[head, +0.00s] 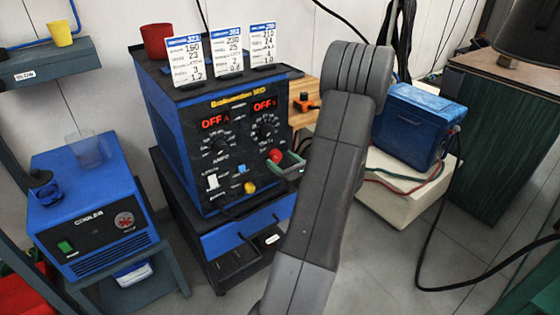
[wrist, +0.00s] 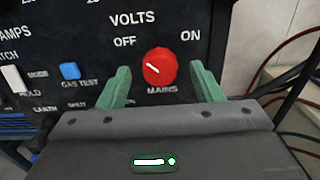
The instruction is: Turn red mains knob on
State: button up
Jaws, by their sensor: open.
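The red mains knob (wrist: 159,68) is on the black front panel of the blue welder (head: 170,110). In the wrist view its white pointer line slants up and left, toward the OFF label; the ON label is at the upper right. The knob also shows in the head view (head: 274,156), low on the right of the panel. My gripper (wrist: 162,82) is open, with one green finger on each side of the knob. I cannot tell whether either finger touches it. In the head view my gripper (head: 287,167) is partly hidden behind my arm. Both welder displays read OFF.
A blue gas test button (wrist: 70,71) and a white switch (wrist: 11,78) are left of the knob. A yellow connector (head: 250,188) sits below on the panel. Three cards (head: 228,52) stand on top. A blue box (head: 413,122) and cables are to the right.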

jog(key=shift+x, duration=0.8)
jog(key=c, duration=1)
jog(key=shift+o, duration=0.2)
